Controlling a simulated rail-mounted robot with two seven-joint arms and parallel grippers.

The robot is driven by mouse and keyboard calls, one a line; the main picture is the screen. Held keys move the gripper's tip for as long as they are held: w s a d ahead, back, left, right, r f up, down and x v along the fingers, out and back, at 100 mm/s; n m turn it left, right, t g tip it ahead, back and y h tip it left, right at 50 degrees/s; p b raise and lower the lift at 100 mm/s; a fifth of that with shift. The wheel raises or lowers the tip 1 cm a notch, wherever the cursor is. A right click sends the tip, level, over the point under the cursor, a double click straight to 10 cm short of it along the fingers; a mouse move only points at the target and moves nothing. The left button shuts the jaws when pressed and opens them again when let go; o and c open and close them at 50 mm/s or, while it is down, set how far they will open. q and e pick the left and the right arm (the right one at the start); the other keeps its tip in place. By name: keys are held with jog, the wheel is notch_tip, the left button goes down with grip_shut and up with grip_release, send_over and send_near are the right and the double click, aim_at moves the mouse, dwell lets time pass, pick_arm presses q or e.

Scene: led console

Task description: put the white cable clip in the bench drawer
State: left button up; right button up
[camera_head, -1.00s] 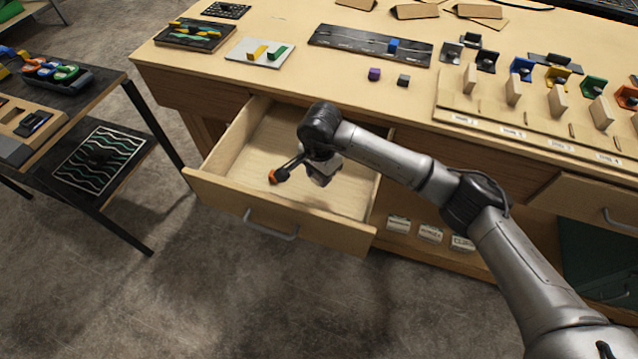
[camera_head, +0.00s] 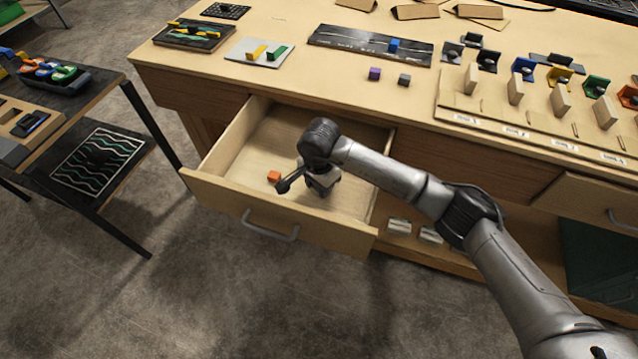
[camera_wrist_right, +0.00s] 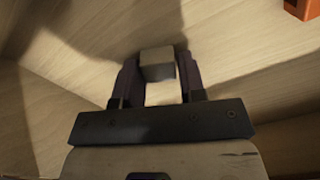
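The bench drawer (camera_head: 225,203) is pulled open under the bench top, with a bare wooden floor. My right gripper (camera_head: 322,187) is inside it, low over the floor and right of the middle; my own wrist partly hides it. In the right wrist view my right gripper (camera_wrist_right: 160,68) has its two dark fingers on either side of a small whitish-grey block, seemingly the white cable clip (camera_wrist_right: 158,66). The fingers appear to press on its sides. Whether it touches the drawer floor I cannot tell. My left gripper is not in view.
An orange cube (camera_head: 274,176) lies in the drawer, left of my gripper. The drawer front has a grey handle (camera_head: 270,226). On the bench above stand a purple cube (camera_head: 375,74), a grey cube (camera_head: 404,80) and a rack (camera_head: 455,105) with coloured holders. A black side table (camera_head: 110,88) stands left.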

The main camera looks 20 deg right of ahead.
jog(key=o, duration=0.3)
jog(key=shift+r, duration=0.25)
notch_tip(320, 180, up, 12)
jog(key=p, duration=0.3)
jog(key=shift+f, duration=0.1)
